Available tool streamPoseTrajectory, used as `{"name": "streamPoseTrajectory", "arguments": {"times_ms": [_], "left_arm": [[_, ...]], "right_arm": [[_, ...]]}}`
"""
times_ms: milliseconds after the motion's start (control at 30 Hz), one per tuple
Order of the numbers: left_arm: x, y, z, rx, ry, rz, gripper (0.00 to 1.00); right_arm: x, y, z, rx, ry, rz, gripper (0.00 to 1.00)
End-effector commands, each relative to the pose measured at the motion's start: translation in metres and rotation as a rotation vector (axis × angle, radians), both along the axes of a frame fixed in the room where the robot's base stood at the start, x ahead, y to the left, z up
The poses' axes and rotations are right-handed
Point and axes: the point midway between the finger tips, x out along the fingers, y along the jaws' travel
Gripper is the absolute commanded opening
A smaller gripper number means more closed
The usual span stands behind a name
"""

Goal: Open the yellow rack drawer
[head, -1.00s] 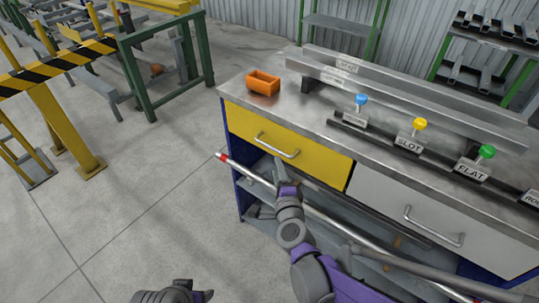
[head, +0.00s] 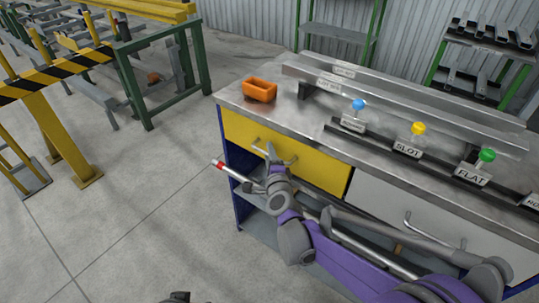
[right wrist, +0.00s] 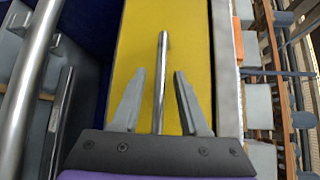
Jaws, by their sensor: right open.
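The yellow drawer (head: 318,170) is shut, its front flush in the left of the bench. Its silver bar handle (head: 258,146) is partly hidden behind my right gripper (head: 271,158) in the head view. In the right wrist view the yellow front (right wrist: 190,60) fills the middle, and the handle (right wrist: 161,85) runs lengthwise between the two open fingers of the right gripper (right wrist: 160,95). The fingers stand on either side of the bar, with gaps, not closed on it. A dark bit of my left gripper (head: 177,297) shows at the bottom edge; its jaws cannot be made out.
A grey drawer (head: 385,205) with its own handle is to the right. An orange bin (head: 260,92) stands on the bench top.

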Motion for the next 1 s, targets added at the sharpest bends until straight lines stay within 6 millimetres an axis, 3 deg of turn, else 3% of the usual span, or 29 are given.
{"name": "streamPoseTrajectory", "arguments": {"times_ms": [33,267,1000], "left_arm": [[0.0,0.0,0.0,0.0,0.0,0.0,0.67],[0.0,0.0,0.0,0.0,0.0,0.0,0.67],[0.0,0.0,0.0,0.0,0.0,0.0,0.67]], "right_arm": [[-0.0001,0.0,0.0,0.0,0.0,0.0,0.4],[-0.0003,0.0,0.0,0.0,0.0,0.0,0.0],[-0.0004,-0.0001,0.0001,0.0,0.0,0.0,0.0]]}}
